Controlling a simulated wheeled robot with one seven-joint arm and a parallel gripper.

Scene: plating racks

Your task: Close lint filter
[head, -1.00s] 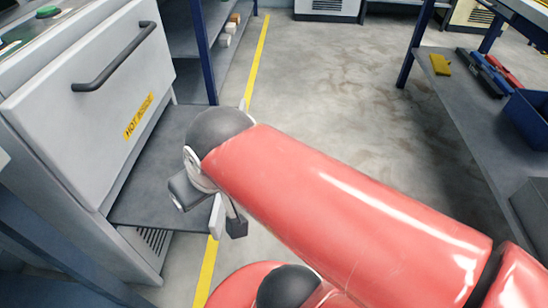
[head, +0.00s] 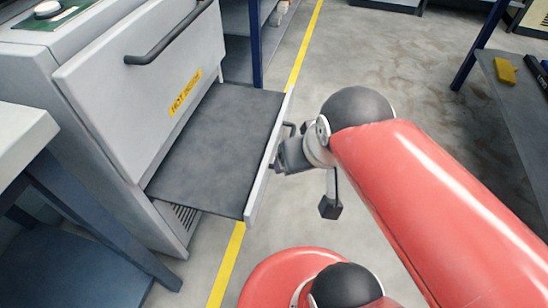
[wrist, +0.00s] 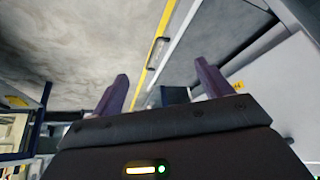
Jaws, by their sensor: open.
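The lint filter (head: 215,150) is a flat dark grey drawer pulled out low from the front of a light grey machine, under its large door. Its narrow pale front panel (head: 262,175) faces my arm, with a small dark handle (head: 289,129) on it. My gripper (head: 282,158) is at the outer side of this panel, close to the handle; whether they touch is hard to tell. In the wrist view my gripper (wrist: 160,80) has its two dark fingers wide apart with nothing held, and the pale front panel (wrist: 180,40) shows beyond them.
The machine's door (head: 150,85) with a dark bar handle and a yellow hot-surface label is shut above the drawer. A blue-framed shelf (head: 255,45) stands behind. A bench (head: 515,110) is at the right. Grey floor (head: 400,50) lies open between.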

